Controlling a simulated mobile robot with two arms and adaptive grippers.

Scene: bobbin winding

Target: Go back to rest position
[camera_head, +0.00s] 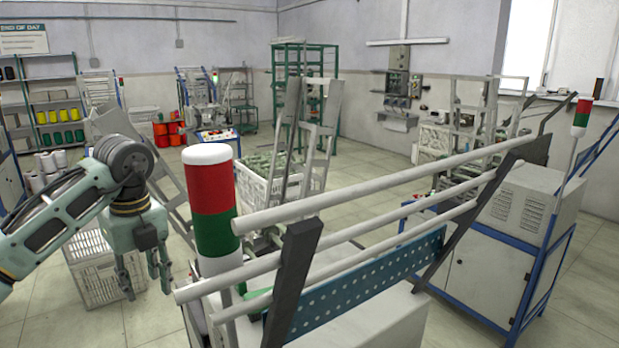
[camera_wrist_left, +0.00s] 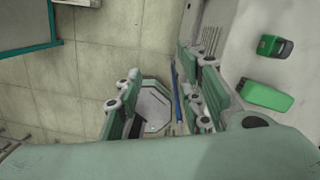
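My left gripper (camera_head: 146,278) hangs fingers down at the left in the head view, beside the winding machine and in front of a white crate. Its fingers are apart with nothing between them. In the left wrist view the gripper (camera_wrist_left: 160,108) also shows spread fingers, with floor and a grey-white surface between and below them. My right gripper is not in the head view.
The winding machine's red and green signal light (camera_head: 212,200) stands close right of my left gripper, with long white rails (camera_head: 350,195) beyond. A white crate (camera_head: 100,270) sits on the floor behind the gripper. Green items (camera_wrist_left: 267,95) lie on a pale surface.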

